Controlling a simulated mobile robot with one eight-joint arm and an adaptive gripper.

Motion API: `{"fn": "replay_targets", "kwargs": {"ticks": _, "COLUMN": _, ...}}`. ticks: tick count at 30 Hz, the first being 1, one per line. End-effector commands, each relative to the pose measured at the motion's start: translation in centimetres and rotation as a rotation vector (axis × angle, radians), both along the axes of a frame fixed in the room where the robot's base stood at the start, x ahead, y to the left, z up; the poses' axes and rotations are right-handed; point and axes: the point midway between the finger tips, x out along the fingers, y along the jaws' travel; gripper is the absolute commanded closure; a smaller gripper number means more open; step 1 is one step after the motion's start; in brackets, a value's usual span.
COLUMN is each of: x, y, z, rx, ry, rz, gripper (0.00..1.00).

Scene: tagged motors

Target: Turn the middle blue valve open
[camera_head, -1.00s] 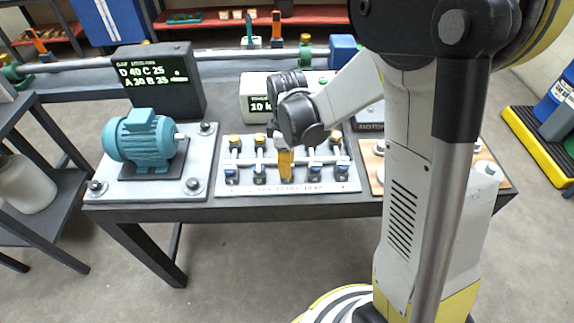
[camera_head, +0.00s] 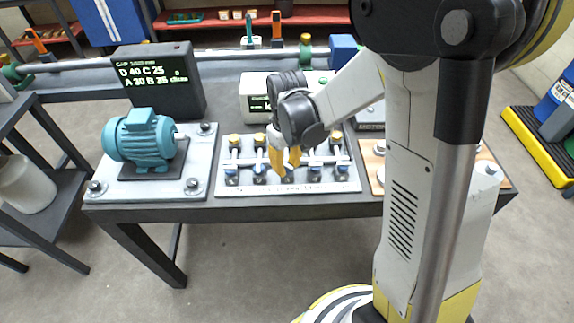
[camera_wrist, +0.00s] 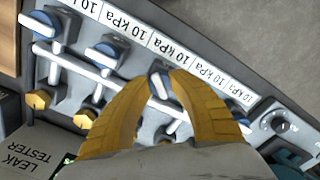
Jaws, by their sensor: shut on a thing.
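A row of blue-handled valves stands on a white-piped panel (camera_head: 330,187) on the bench. In the wrist view the middle blue valve (camera_wrist: 158,86) shows between my two yellow fingers, with two other blue valves (camera_wrist: 103,55) (camera_wrist: 40,22) to its left. My gripper (camera_head: 287,170) points down at the middle of the row; it also fills the lower centre of the wrist view (camera_wrist: 163,76). It is shut on the middle valve's handle, with a finger on each side. The fingers hide much of that handle, so its exact angle is unclear.
A teal motor (camera_head: 141,140) sits on a grey plate to the left. A dark display box (camera_head: 160,85) stands behind it. A white tester box (camera_head: 254,103) stands behind the panel. Neighbouring valves and pipes are close to my fingers. A white label strip (camera_wrist: 175,52) runs along the panel.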

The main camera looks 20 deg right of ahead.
Motion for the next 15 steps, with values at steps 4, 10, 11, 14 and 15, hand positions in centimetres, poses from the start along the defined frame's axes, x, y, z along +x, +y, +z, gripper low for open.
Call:
{"fn": "replay_targets", "kwargs": {"ticks": 4, "x": 0.02, "y": 0.0, "z": 0.0, "rx": 0.0, "ry": 0.0, "rz": -0.135, "gripper": 1.0}}
{"fn": "replay_targets", "kwargs": {"ticks": 10, "x": 0.02, "y": 0.0, "z": 0.01, "rx": 0.0, "ry": 0.0, "rz": -0.325, "gripper": 1.0}}
{"fn": "replay_targets", "kwargs": {"ticks": 11, "x": 0.02, "y": 0.0, "z": 0.01, "rx": 0.0, "ry": -0.001, "rz": -0.354, "gripper": 1.0}}
{"fn": "replay_targets", "kwargs": {"ticks": 14, "x": 0.02, "y": 0.0, "z": 0.01, "rx": 0.0, "ry": -0.001, "rz": -0.448, "gripper": 1.0}}
{"fn": "replay_targets", "kwargs": {"ticks": 15, "x": 0.02, "y": 0.0, "z": 0.01, "rx": 0.0, "ry": -0.001, "rz": -0.485, "gripper": 1.0}}
